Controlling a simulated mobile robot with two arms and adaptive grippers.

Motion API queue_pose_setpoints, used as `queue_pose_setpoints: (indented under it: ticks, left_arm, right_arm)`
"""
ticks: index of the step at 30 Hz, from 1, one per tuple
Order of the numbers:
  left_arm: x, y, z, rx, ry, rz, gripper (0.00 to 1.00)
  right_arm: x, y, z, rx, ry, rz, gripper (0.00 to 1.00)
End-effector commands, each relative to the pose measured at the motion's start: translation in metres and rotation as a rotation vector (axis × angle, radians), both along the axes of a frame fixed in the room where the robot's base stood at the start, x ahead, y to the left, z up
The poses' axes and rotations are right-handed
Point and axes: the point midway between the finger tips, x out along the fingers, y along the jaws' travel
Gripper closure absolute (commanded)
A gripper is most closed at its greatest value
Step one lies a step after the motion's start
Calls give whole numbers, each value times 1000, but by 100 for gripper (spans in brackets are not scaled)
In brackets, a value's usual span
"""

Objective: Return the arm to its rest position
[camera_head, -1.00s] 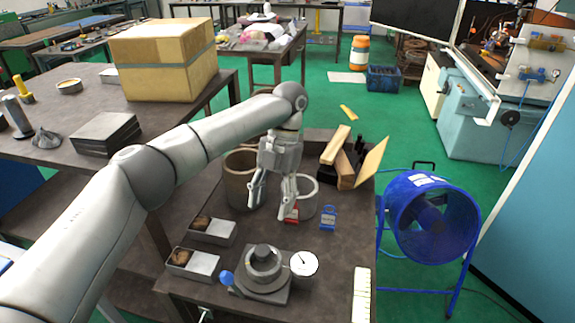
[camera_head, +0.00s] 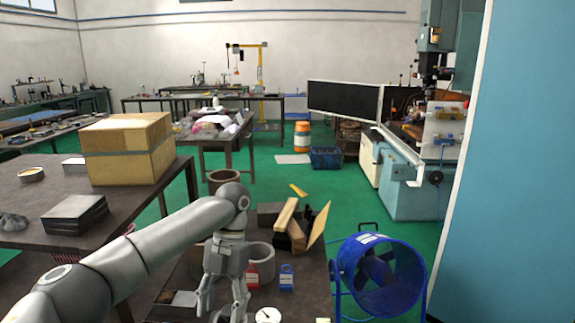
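My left arm (camera_head: 130,262) comes in from the left and bends at a raised joint. Its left gripper (camera_head: 224,312) hangs below, pointing down over the dark workbench. Its two fingers are apart and I see nothing between them. It is in front of and left of the red padlock-shaped piece (camera_head: 253,276) and the pale grey ring (camera_head: 262,261). A round white dial (camera_head: 268,315) shows at the bottom edge, right of the gripper. The chuck is out of view below. My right gripper is not in view.
A blue padlock-shaped piece (camera_head: 286,278) and wooden blocks (camera_head: 284,216) are on the bench. A small metal tray (camera_head: 182,303) is left of the gripper. A blue drum fan (camera_head: 380,275) stands right. A cardboard box (camera_head: 128,150) sits on the left table.

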Motion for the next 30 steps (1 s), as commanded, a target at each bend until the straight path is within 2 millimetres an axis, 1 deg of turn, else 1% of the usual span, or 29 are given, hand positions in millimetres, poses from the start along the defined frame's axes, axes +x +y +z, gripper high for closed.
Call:
queue_pose_setpoints:
  ticks: [1, 2, 11, 17, 20, 23, 24, 27, 30]
  left_arm:
    - [0, 0, 0, 0, 0, 0, 44]
    - [-2, -2, -6, 2, 2, 4, 44]
    - [-22, -24, -48, 29, -10, 79, 44]
    - [-44, -45, -84, 41, -28, 165, 44]
    - [-59, -59, -105, 44, -41, 232, 44]
    - [-80, -77, -131, 38, -58, 332, 44]
    - [-90, -85, -142, 33, -65, 385, 44]
    - [-113, -104, -163, 17, -84, 544, 44]
    - [-135, -119, -180, 0, -94, 726, 44]
  right_arm:
    - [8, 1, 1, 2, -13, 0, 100]
    - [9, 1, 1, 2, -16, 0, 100]
    - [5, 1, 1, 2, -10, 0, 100]
    - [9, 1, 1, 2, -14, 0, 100]
    - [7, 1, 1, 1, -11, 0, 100]
    - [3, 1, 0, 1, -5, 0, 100]
    - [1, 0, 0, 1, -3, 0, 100]
    - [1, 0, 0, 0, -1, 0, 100]
    - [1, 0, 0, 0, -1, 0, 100]
